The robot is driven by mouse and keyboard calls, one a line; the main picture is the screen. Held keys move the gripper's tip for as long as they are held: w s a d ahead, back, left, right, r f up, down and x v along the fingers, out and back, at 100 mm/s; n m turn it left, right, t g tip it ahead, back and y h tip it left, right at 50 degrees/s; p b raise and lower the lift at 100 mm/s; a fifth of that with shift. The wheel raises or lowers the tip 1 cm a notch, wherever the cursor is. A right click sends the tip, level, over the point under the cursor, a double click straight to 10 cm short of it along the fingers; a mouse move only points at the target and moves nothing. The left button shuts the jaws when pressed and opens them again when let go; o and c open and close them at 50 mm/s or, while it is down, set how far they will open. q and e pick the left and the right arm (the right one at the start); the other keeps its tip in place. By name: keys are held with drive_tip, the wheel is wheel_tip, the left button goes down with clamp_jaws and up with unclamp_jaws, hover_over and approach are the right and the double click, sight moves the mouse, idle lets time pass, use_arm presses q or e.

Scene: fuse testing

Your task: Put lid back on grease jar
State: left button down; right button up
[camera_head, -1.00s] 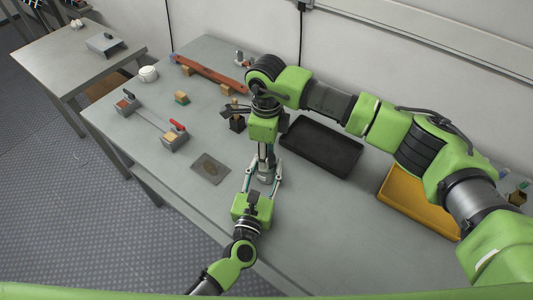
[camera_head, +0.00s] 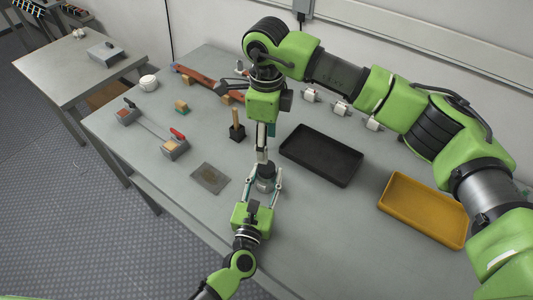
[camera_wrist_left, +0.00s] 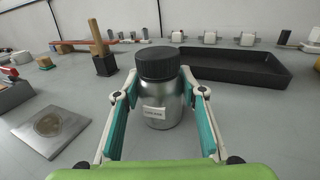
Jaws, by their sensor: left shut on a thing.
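The grease jar is a silver, labelled bottle (camera_wrist_left: 162,108) standing upright on the table. In the head view the jar (camera_head: 265,184) is between the fingers of my left gripper (camera_head: 265,178), which is shut on its sides. The black ribbed lid (camera_wrist_left: 157,62) sits level on top of the jar in the left wrist view; whether it is screwed tight I cannot tell. My right gripper (camera_head: 262,150) points down just above the jar. Its fingers show edge-on, so their opening is unclear. It does not show in the left wrist view.
A black tray (camera_head: 321,156) lies right of the jar, a yellow tray (camera_head: 423,210) further right. A flat plate with a round stain (camera_head: 210,178) lies to the left. A wooden-handled tool in a black block (camera_head: 236,126) stands behind. Several white fittings (camera_head: 341,106) line the back.

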drive_tip(key=shift+r, duration=1.35)
use_arm(q)
drive_tip(key=c, duration=1.2)
unclamp_jaws()
drive_tip(key=shift+c, duration=0.2)
drive_tip(key=v, duration=1.2)
drive_tip(key=shift+s+f, duration=0.1)
use_arm(e)
drive_tip(key=shift+s, duration=0.1)
